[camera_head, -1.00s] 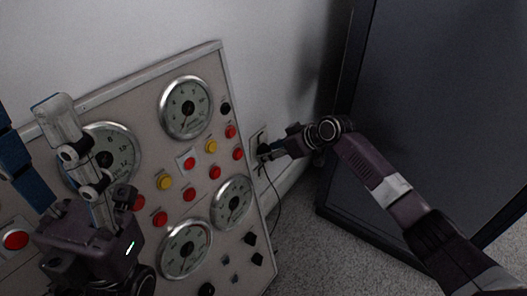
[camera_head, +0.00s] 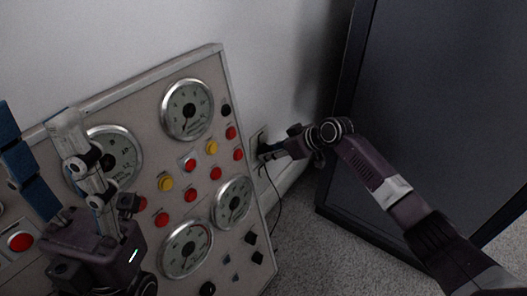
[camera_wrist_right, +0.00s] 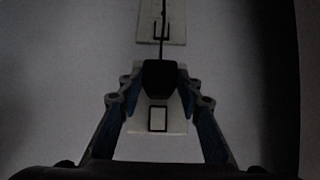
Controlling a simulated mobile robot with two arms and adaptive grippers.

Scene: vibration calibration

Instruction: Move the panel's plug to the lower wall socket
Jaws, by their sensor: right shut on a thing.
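My right gripper (camera_head: 276,151) is at the wall just right of the panel (camera_head: 151,98). In the right wrist view it is shut on the black plug (camera_wrist_right: 160,78), with a fingertip on each side. The plug's cord runs toward the top of that view. One pale socket plate (camera_wrist_right: 174,35) is at the top; another, the lower one in the picture (camera_wrist_right: 176,124), lies behind the plug. I cannot tell whether the plug touches it. In the head view a wall socket (camera_head: 256,141) shows partly behind the gripper. My left gripper (camera_head: 62,175) is open in front of the panel's left part.
The panel carries round gauges (camera_head: 187,109) and red and yellow buttons. A dark cord (camera_head: 278,203) hangs beside its right edge. A large dark cabinet (camera_head: 425,100) stands close behind my right arm. Grey carpet (camera_head: 310,250) is free between panel and cabinet.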

